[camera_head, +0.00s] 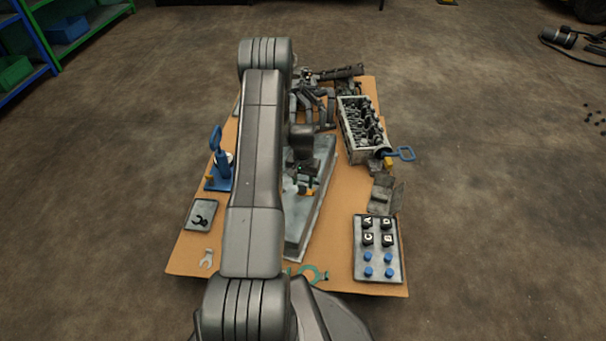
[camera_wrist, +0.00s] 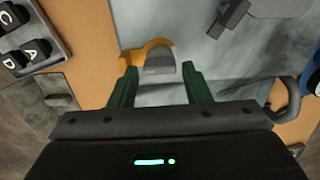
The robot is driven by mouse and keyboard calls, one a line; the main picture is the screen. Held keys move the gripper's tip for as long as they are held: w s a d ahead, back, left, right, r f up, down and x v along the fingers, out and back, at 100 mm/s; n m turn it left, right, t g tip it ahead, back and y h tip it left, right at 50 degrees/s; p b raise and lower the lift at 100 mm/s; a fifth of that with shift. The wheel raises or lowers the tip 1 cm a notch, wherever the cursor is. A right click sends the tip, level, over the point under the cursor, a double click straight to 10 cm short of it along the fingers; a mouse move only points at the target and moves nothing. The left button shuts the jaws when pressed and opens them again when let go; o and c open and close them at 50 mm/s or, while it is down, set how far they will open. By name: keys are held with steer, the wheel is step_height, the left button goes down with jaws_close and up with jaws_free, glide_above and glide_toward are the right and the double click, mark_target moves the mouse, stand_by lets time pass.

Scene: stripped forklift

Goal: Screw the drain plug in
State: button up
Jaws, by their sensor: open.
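The grey metal pan (camera_head: 316,215) lies in the middle of the table, partly behind my arm; it also fills much of the wrist view (camera_wrist: 220,60). A small orange curved piece (camera_wrist: 135,54) with a grey rounded part (camera_wrist: 160,65) sits at the pan's edge in the wrist view. I cannot tell for sure whether the grey part is the drain plug. My gripper (camera_wrist: 160,78) is open, its two dark green fingers on either side of the grey part with gaps showing. In the head view my gripper (camera_head: 304,178) is small and partly hidden over the pan.
A tray of lettered black blocks and blue pegs (camera_head: 363,272) stands at the front right. An engine block (camera_head: 345,142) is at the back right.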

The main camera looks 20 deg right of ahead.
steer(key=shift+f, duration=0.75)
steer(key=shift+c, duration=0.4)
steer(key=c, duration=0.7)
steer(key=m+b, duration=0.1)
steer(key=m, duration=0.3)
steer(key=shift+s+f+m+b, duration=0.1)
steer(key=shift+m+b, duration=0.2)
steer(key=shift+b, duration=0.05)
steer(key=shift+m, duration=0.9)
